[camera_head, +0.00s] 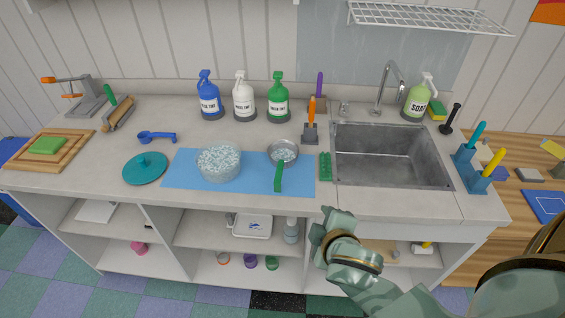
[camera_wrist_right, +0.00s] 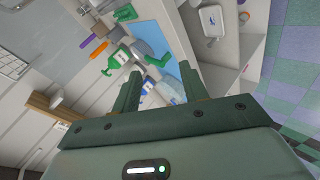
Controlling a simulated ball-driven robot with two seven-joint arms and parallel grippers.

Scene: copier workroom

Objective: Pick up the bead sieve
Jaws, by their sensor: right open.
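The bead sieve (camera_head: 284,151) is a round metal pan with a green handle (camera_head: 279,178). In the head view it lies on the right part of the blue mat (camera_head: 245,183), with pale beads showing in it. Its handle points toward the counter's front edge. My right gripper (camera_head: 328,228) is in front of the counter, to the right of the sieve and apart from it. In the right wrist view its two fingers (camera_wrist_right: 160,86) are spread, with nothing held between them. My left gripper is not in view.
A clear bowl of beads (camera_head: 219,165) stands left of the sieve on the mat. A green brush (camera_head: 325,167) lies close on its right, before the sink (camera_head: 390,155). Tint bottles (camera_head: 240,98) stand behind. A teal lid (camera_head: 146,169) lies at left.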

